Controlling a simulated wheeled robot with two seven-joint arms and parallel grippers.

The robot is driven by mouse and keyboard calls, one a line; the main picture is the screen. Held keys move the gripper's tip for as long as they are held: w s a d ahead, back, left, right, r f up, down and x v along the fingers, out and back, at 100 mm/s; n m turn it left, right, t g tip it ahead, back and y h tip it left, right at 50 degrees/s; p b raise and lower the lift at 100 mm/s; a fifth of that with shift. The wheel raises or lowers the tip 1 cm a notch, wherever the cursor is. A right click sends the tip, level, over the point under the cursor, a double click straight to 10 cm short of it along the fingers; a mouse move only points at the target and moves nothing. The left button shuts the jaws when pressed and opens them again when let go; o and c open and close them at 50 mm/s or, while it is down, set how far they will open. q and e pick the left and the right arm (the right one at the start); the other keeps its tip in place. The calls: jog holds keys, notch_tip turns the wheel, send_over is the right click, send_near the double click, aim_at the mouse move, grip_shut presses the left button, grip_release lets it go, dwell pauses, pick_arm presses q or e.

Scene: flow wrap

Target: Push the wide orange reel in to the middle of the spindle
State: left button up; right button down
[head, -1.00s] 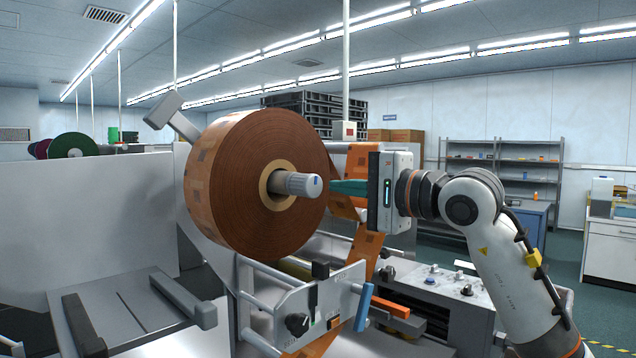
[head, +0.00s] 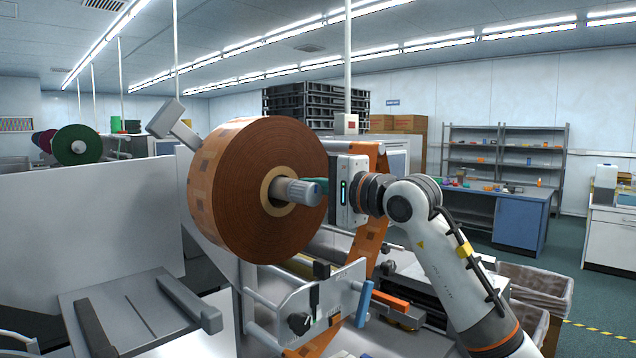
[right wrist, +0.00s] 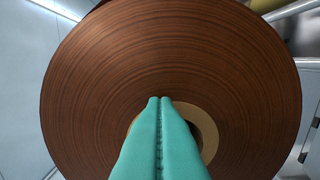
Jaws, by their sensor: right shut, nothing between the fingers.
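The wide orange reel (head: 262,165) sits on the grey spindle (head: 298,191), whose end sticks out of the reel's tan core (head: 272,190). My right gripper (head: 318,186) is at the right of the spindle end in the head view, its teal fingers partly hidden. In the right wrist view the teal fingers (right wrist: 162,100) are pressed together with nothing between them. They point at the brown side face of the reel (right wrist: 110,80), close to the core (right wrist: 207,130). I cannot tell whether they touch the reel. My left gripper is not in view.
Orange film (head: 368,250) runs down behind my right gripper. Below the reel is a machine panel with a black knob (head: 299,322) and a blue handle (head: 363,304). A grey tray (head: 130,310) lies at the lower left.

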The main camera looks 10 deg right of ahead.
jog(key=shift+w+a, duration=0.25)
jog(key=shift+w, duration=0.15)
jog(key=shift+r+p, duration=0.1)
jog(key=shift+p, duration=0.2)
jog(key=shift+w+a, duration=0.4)
jog(key=shift+w, duration=0.15)
jog(key=shift+w+a+p, duration=0.15)
jog(key=shift+w+p, duration=0.1)
jog(key=shift+p, duration=0.1)
